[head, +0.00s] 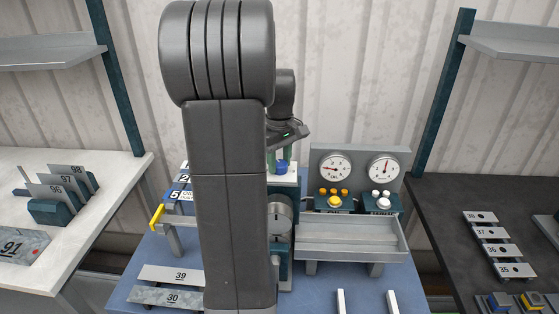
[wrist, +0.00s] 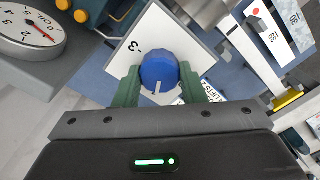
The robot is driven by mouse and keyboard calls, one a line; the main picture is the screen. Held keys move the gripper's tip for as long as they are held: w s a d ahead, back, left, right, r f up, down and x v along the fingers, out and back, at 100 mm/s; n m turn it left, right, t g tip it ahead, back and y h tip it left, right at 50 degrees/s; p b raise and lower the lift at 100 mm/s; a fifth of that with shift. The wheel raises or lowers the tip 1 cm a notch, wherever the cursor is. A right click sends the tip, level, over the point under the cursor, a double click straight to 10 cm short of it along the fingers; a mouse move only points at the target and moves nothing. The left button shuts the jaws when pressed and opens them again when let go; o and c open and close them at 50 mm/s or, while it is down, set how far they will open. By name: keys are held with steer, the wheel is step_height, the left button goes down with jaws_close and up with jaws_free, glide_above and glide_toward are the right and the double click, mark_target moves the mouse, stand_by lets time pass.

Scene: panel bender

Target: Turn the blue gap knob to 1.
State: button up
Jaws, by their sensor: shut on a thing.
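The blue gap knob (wrist: 159,70) sits on a white plate (wrist: 178,38) in the wrist view. A "3" shows on the plate at the knob's upper left; other marks are hidden by my gripper or not in view. The knob's white pointer line faces down in the picture, toward my gripper's body. My gripper (wrist: 160,80) is shut on the knob, one green finger at each side. In the head view the knob (head: 282,167) shows below my gripper (head: 279,156), partly beside my arm, which hides much of the machine.
A panel with two dial gauges (head: 335,168) and yellow and white buttons (head: 334,202) stands right of the knob. A grey tray (head: 350,240) is below it. Numbered plates (head: 172,275) lie at the left front. A yellow-ended part (head: 157,217) sticks out left.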

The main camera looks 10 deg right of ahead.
mark_target(279, 163)
steer(key=o, duration=1)
step_height(279, 163, up, 14)
steer(key=b, duration=0.1)
steer(key=shift+f, duration=0.15)
step_height(279, 163, down, 14)
steer(key=shift+r+p, duration=0.1)
steer(key=shift+p, duration=0.4)
steer(key=shift+r, duration=0.1)
